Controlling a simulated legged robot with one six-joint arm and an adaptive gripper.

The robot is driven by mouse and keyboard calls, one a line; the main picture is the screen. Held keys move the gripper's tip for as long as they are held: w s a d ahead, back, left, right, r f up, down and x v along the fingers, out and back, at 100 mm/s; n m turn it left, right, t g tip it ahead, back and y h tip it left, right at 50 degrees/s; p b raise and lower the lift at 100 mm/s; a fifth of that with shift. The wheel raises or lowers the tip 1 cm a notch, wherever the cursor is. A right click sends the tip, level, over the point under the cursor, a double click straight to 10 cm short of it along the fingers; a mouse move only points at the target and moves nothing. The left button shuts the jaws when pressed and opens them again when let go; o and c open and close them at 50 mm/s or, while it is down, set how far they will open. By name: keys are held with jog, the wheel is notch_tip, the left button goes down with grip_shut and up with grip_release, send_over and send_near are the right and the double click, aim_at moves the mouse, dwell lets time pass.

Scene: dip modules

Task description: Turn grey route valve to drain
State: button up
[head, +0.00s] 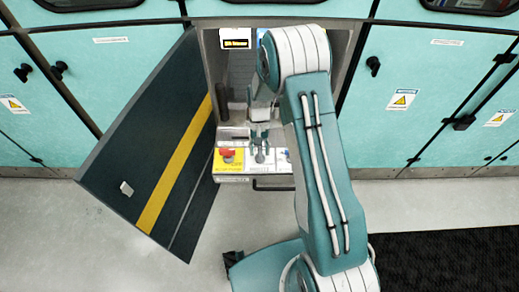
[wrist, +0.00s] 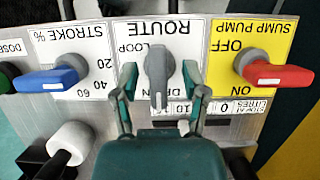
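The grey route valve (wrist: 157,72) sits on the white ROUTE panel in the wrist view, with LOOP and DRAIN lettering upside down. Its handle runs from the round hub toward the bottom of the picture, over the partly covered DRAIN word. My gripper (wrist: 158,76) is open, one finger on each side of the handle, with a visible gap on both sides. In the head view my gripper (head: 258,134) is above the middle of the pulled-out control panel (head: 233,179). The valve there is small and partly covered.
In the wrist view, a red sump pump handle (wrist: 278,75) is to the right and a blue stroke handle (wrist: 50,78) to the left. A white knob (wrist: 70,143) is at lower left. An open dark cabinet door (head: 150,150) stands left of the panel.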

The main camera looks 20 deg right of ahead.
jog(key=v, duration=1.2)
dwell(0.3)
jog(key=s+r+n+t, duration=0.1)
jog(key=s+r+t, duration=0.1)
jog(key=s+r, duration=0.5)
jog(key=s+r+t, duration=0.3)
jog(key=r, duration=0.9)
jog(key=s+r+n+t, duration=0.1)
jog(key=s+r+t, duration=0.1)
jog(key=s, duration=0.6)
jog(key=s+r+t+h, duration=0.1)
jog(key=s+r+t, duration=0.1)
jog(key=s, duration=0.6)
jog(key=shift+r+n+t, duration=0.2)
jog(key=shift+n+t, duration=0.2)
jog(key=shift+t, duration=0.1)
jog(key=shift+w, duration=0.2)
